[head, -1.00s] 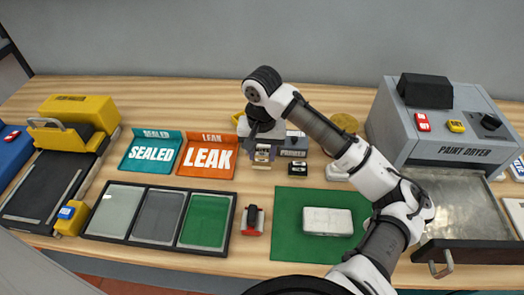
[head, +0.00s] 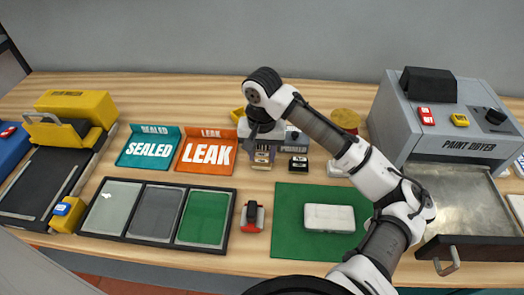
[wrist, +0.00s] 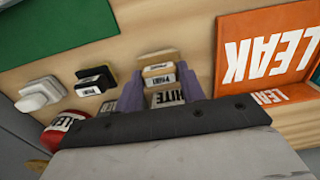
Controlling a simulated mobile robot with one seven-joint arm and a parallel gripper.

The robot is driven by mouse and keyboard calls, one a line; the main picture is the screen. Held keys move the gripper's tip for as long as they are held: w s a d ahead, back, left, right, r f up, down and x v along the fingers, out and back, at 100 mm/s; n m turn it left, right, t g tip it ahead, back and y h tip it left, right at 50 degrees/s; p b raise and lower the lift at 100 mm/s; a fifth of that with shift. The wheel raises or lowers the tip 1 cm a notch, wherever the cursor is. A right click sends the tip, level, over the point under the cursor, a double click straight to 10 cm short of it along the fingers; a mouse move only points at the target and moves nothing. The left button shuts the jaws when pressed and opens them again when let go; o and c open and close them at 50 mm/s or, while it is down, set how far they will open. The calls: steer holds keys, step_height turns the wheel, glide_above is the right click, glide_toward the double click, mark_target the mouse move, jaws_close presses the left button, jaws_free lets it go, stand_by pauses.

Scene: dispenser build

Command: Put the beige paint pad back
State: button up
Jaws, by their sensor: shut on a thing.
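The beige paint pad (wrist: 157,70) sits between the two purple fingers of my gripper (wrist: 158,84) in the wrist view, its label facing the camera. The gripper is shut on it. In the head view my gripper (head: 262,164) points down at the back of the bench, right of the orange LEAK tray, with the pad (head: 262,157) at its tips. A black pad (head: 298,163) stands just to the right, also seen in the wrist view (wrist: 94,80). A white pad (wrist: 40,94) is beyond it. I cannot tell whether the beige pad touches the bench.
The orange LEAK tray (head: 190,166) lies close to my gripper's left, beside the teal SEALED tray (head: 130,164). A labelled box (head: 297,142) is just behind. A red-and-black stamp (head: 252,218) and a green mat (head: 288,242) with a white block (head: 330,218) lie in front.

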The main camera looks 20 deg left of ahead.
steer(key=shift+f, duration=0.35)
steer(key=o, duration=1.6)
steer(key=shift+r+p, duration=3.85)
steer(key=shift+r, duration=0.2)
steer(key=shift+s+f, duration=0.1)
